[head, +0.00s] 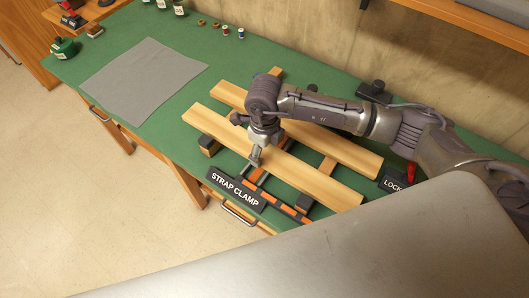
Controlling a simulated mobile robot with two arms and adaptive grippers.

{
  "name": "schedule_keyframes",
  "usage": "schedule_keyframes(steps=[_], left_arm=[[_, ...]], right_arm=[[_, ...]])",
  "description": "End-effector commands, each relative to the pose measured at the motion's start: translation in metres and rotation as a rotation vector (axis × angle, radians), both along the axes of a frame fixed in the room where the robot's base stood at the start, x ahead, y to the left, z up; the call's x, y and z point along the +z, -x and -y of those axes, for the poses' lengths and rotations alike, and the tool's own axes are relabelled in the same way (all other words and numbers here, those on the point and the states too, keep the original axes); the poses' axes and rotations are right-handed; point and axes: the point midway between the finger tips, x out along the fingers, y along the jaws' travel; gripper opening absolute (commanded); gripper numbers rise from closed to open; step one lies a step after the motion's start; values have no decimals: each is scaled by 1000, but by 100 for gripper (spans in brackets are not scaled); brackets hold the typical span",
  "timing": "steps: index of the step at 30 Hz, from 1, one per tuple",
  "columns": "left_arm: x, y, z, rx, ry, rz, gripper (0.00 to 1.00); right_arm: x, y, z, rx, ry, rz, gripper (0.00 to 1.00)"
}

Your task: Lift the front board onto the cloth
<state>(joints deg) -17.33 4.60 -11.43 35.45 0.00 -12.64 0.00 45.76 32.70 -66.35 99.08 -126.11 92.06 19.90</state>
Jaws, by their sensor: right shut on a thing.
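The front board (315,175) is a long pale wooden plank lying diagonally, nearer the bench's front edge. A similar back board (345,152) lies behind it, roughly parallel. My right gripper (257,153) reaches in from the right and is shut on the front board left of its middle. One finger shows at the board's near side; the other is hidden. I cannot tell whether the board is clear of the supports under it. The grey cloth (145,80) lies flat and empty on the green bench to the left. My left gripper is not in view.
A strap clamp with a black "STRAP CLAMP" label (237,190) lies in front of the boards. Dark-ended wooden supports (209,146) show under them.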

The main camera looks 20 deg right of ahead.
Motion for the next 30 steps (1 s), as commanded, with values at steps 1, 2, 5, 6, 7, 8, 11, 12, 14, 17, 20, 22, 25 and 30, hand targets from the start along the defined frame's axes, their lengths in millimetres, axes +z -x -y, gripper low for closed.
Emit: schedule_keyframes(steps=[1,2,5,6,7,8,11,12,14,17,20,22,25,30], left_arm=[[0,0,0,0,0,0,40],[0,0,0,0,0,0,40],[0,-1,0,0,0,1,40],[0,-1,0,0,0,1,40],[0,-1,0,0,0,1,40],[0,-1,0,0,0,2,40],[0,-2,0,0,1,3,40],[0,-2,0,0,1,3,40],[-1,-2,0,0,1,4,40],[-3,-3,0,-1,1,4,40],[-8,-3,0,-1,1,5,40],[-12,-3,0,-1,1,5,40],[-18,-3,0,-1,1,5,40],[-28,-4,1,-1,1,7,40]], right_arm=[[0,0,0,0,0,0,40],[0,0,0,0,0,0,35],[0,0,0,0,-1,1,18],[1,-1,0,0,-1,2,18],[1,-1,0,0,-1,2,18],[1,-1,0,0,-1,2,18],[1,-1,0,0,-1,2,18],[2,-1,0,0,-1,2,18],[3,-1,0,0,-1,3,18],[8,-1,-1,0,-3,4,18],[19,-2,0,1,-2,6,18],[30,-2,0,1,-3,8,18],[46,8,-3,5,-4,5,18],[69,49,-11,7,-3,5,18]])
